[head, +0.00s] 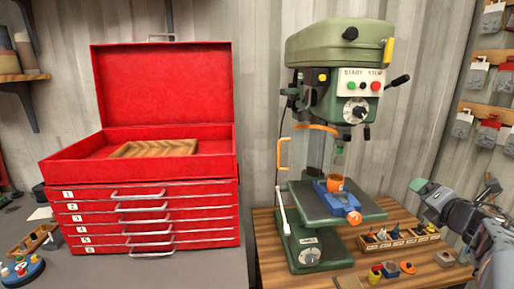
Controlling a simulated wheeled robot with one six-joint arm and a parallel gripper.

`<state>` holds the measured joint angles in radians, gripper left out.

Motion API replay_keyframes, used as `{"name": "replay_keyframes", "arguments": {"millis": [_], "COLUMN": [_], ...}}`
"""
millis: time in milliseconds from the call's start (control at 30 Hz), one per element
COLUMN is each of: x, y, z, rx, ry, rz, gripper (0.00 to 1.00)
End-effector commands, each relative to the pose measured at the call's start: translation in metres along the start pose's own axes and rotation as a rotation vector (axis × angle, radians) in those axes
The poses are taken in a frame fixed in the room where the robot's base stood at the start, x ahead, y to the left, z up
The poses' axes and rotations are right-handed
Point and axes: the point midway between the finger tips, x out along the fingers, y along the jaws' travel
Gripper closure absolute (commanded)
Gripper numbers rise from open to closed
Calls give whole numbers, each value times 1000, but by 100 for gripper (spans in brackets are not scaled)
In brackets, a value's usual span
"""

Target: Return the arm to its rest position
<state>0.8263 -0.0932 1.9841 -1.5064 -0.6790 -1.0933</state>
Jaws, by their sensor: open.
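My arm comes in from the lower right edge in the head view. My gripper (455,187) is at its end, right of the drill press and above the right part of the wooden bench. Its jaws are apart, with a green tip on the left one, and nothing shows between them. The rest of the arm is cut off by the picture edge.
A small parts tray (398,242) lies near the gripper. A red toolbox (165,85) stands open at left.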

Motion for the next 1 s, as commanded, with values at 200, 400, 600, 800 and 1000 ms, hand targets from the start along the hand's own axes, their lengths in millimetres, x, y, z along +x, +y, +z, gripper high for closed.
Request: {"name": "replay_keyframes", "arguments": {"millis": [200,400,600,800,1000], "x": [-20,-66,-118,-150,-156], "y": [-39,-53,-16,32,54], "z": [-6,-112,-235,-298,-308], "rx": [817,1656,2096,2142,2097], "ry": [-366,-619,-647,-434,-323], "rz": [-278,-626,-1042,-1207,-1176], "gripper": [18,18,18,18,18]}}
